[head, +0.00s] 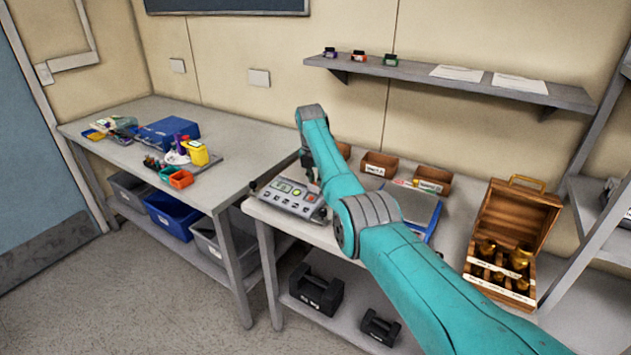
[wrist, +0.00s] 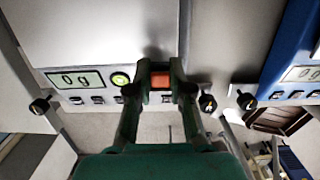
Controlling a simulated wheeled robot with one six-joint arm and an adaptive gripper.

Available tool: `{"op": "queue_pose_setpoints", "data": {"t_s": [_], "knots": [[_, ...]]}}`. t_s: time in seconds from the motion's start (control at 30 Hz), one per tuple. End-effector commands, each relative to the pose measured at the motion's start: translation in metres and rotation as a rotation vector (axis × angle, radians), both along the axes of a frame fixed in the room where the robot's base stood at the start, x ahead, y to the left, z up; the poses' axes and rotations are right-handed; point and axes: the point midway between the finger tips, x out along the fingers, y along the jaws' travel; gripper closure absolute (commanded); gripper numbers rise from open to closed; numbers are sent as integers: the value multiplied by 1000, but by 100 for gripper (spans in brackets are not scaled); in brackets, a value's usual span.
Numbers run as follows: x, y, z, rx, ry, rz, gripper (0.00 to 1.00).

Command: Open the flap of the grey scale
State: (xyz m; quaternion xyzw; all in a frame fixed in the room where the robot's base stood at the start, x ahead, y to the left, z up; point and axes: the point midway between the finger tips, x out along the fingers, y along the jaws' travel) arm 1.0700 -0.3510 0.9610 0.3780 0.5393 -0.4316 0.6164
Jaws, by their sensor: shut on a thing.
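The grey scale (head: 286,203) stands at the left end of the right-hand bench, with a green display and coloured buttons on its front panel. In the wrist view the grey scale (wrist: 90,35) fills the upper left, its display reading 0 g beside a green button. My gripper (wrist: 160,78) is at the panel's right part, its fingertips close around a small orange-red piece (wrist: 160,82). It is shut on the flap there, though the fingers hide most of the flap and its angle cannot be told. In the head view my arm partly covers the gripper (head: 311,176).
A blue scale (wrist: 283,50) stands close on the right, across a narrow gap. Small brown bins (head: 379,164) line the back. An open wooden weight box (head: 507,243) stands further right. A shelf (head: 450,78) hangs above. The left bench (head: 115,155) holds trays and tools.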

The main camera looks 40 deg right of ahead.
Motion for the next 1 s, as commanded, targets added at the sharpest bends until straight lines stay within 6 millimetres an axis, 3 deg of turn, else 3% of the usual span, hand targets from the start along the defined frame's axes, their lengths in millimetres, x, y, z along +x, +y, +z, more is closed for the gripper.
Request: {"op": "queue_pose_setpoints", "data": {"t_s": [0.2,0.23,0.3,0.33,0.73,1.0], "knots": [[0,0,-1,1,1,0,100],[0,0,-1,1,1,0,75],[0,0,-1,1,1,0,58],[0,0,-1,1,1,0,54],[0,1,6,-1,0,0,54],[-1,6,53,-2,-4,0,54]]}}
